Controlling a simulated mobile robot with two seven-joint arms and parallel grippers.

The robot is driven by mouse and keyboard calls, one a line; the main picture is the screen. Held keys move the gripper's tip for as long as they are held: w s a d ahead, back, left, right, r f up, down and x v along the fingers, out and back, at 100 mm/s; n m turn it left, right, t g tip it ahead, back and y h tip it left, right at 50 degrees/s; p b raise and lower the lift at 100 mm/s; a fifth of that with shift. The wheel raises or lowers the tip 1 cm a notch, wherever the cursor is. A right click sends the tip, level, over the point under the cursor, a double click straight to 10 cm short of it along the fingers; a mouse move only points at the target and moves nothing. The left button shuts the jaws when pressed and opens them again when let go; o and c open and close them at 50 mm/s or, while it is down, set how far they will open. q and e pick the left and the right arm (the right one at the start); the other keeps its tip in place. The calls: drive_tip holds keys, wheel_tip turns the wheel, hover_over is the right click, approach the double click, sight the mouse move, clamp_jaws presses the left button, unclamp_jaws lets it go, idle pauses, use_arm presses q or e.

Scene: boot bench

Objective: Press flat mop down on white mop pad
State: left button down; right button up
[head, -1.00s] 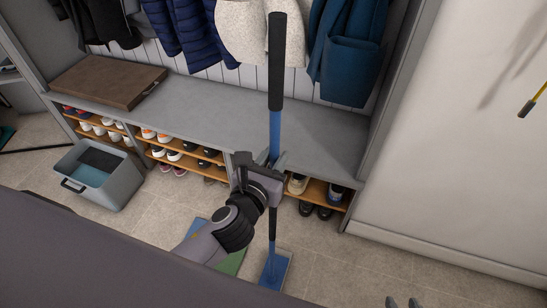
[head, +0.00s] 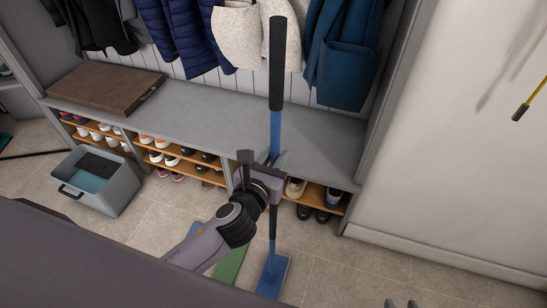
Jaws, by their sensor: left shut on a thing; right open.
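The flat mop stands nearly upright, with a black grip at the top, a blue pole (head: 274,135) and a flat blue head (head: 272,276) low near the floor. My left gripper (head: 274,178) is shut on the pole at about mid-height. I cannot make out a white mop pad; the mop head or my own body may hide it. Whether the head touches anything below is not clear. Only the tips of my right gripper (head: 402,303) show at the bottom edge, apart and empty, well right of the mop.
A grey boot bench (head: 205,110) with shoe shelves and hanging coats stands behind the mop. A grey bin (head: 112,190) is at the left. A green mat (head: 231,264) and a blue piece (head: 195,228) lie left of the mop head. The floor to the right (head: 345,270) is clear.

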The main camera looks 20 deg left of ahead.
sight(274, 142)
use_arm(q)
drive_tip(key=shift+w+r, duration=0.1)
drive_tip(key=shift+w, duration=0.35)
idle(0.5)
drive_tip(key=shift+f, duration=0.3)
drive_tip(key=shift+p, duration=0.3)
idle(0.7)
drive_tip(key=shift+f, duration=0.25)
idle(0.6)
drive_tip(key=shift+s+f, duration=0.2)
drive_tip(key=shift+f, duration=0.25)
idle(0.9)
drive_tip(key=shift+w+r+p, duration=0.2)
drive_tip(key=shift+r+p, duration=2.45)
drive_tip(key=shift+r, duration=1.15)
drive_tip(key=shift+f, duration=0.1)
